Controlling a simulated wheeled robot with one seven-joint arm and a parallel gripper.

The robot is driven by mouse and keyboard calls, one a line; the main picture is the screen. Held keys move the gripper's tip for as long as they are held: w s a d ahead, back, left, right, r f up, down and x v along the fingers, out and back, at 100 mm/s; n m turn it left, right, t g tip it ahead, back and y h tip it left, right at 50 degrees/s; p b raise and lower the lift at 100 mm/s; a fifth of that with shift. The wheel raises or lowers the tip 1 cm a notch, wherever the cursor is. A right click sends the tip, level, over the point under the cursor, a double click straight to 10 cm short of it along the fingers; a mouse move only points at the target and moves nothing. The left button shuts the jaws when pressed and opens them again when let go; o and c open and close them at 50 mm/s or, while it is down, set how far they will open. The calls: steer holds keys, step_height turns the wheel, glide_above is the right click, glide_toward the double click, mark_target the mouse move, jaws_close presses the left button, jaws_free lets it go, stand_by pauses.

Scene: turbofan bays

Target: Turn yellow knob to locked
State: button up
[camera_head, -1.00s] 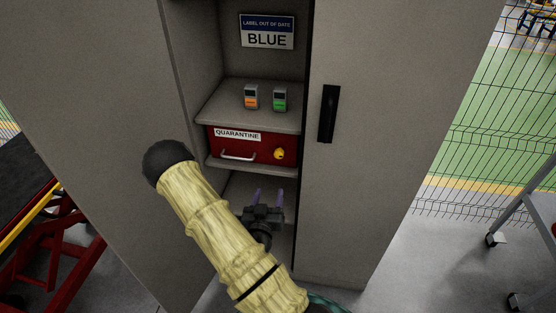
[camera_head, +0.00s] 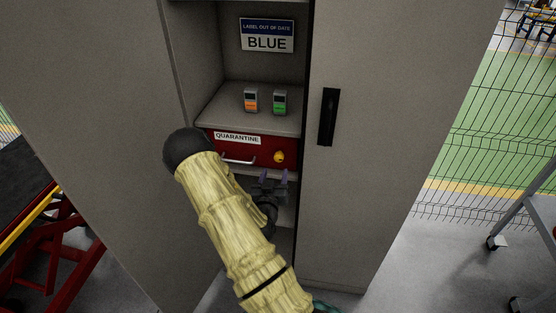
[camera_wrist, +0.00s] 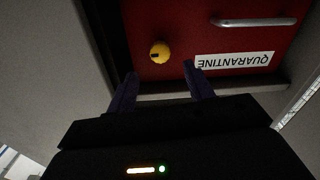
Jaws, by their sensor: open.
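The yellow knob (camera_head: 279,157) is on the right side of the red drawer front (camera_head: 258,154) labelled QUARANTINE. In the wrist view the knob (camera_wrist: 159,52) shows a dark mark on its face, toward the left side. My gripper (camera_head: 272,176) is open and empty, just below the knob in the head view. In the wrist view its two purple fingers (camera_wrist: 160,82) stand apart, with the knob beyond them and between their lines. The fingers do not appear to touch the knob.
A silver handle (camera_head: 238,161) is left of the knob. Two small devices (camera_head: 265,101) with orange and green fronts stand on the shelf above. A sign reading BLUE (camera_head: 267,34) hangs behind. The right cabinet door (camera_head: 375,140) with a black handle is close beside the knob.

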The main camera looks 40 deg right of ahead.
mark_target(278, 159)
steer(key=p+x, duration=0.1)
steer(key=x, duration=0.6)
steer(key=shift+w+d, duration=0.1)
steer(key=shift+d, duration=0.05)
steer(key=c, duration=1)
steer(key=shift+o, duration=0.2)
